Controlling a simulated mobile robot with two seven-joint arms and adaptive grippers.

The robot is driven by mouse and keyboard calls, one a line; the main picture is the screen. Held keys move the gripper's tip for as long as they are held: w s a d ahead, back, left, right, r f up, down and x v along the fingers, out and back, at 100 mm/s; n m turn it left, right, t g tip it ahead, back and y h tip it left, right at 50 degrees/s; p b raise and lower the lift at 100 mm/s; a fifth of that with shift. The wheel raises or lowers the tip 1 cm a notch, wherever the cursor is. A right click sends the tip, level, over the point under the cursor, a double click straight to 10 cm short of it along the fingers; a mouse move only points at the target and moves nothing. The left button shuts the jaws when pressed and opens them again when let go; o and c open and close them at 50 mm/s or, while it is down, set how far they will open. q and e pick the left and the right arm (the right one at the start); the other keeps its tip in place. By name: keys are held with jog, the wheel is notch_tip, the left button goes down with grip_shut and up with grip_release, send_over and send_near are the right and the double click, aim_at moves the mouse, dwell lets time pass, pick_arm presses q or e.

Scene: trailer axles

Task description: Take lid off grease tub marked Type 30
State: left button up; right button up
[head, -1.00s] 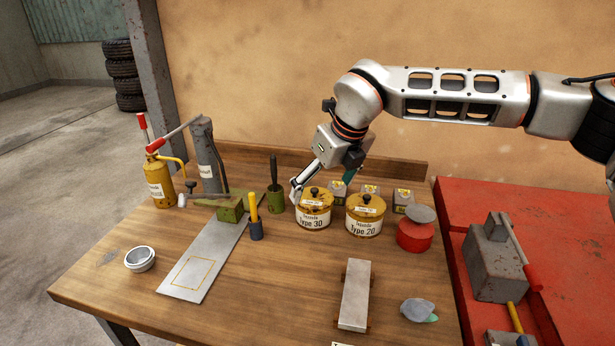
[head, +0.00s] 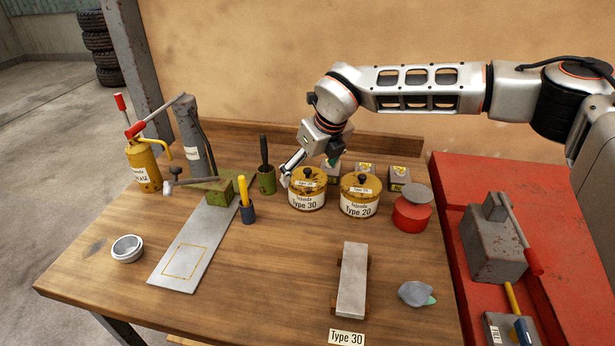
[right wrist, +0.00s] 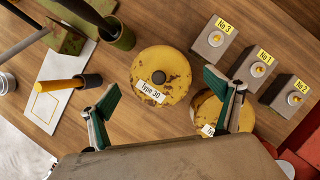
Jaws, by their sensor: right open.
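The grease tub marked Type 30 (head: 307,202) stands on the wooden bench, a yellow rusty tub with a white label. Its yellow lid (right wrist: 178,67) is on, with a dark knob (right wrist: 158,77) in the middle. The similar Type 20 tub (head: 360,208) stands just to its right, lid on. My right gripper (head: 308,171) is open and empty, just above and behind the Type 30 tub. In the right wrist view its green-padded fingers (right wrist: 161,88) are spread wide, with the lid and knob ahead between them. My left gripper is not in view.
Small numbered boxes (right wrist: 213,45) stand behind the tubs. A green cup with a dark handle (head: 266,180) and a yellow-handled brush in a dark pot (head: 247,212) stand to the left. A red tin (head: 411,213) stands right.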

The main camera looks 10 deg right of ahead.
aim_at(310, 173)
jog(key=shift+f, duration=0.1)
jog(key=shift+c, duration=0.5)
jog(key=c, duration=2.4)
jog(key=shift+s, duration=0.1)
grip_shut()
jog(key=shift+f, duration=0.1)
notch_tip(310, 173, up, 20)
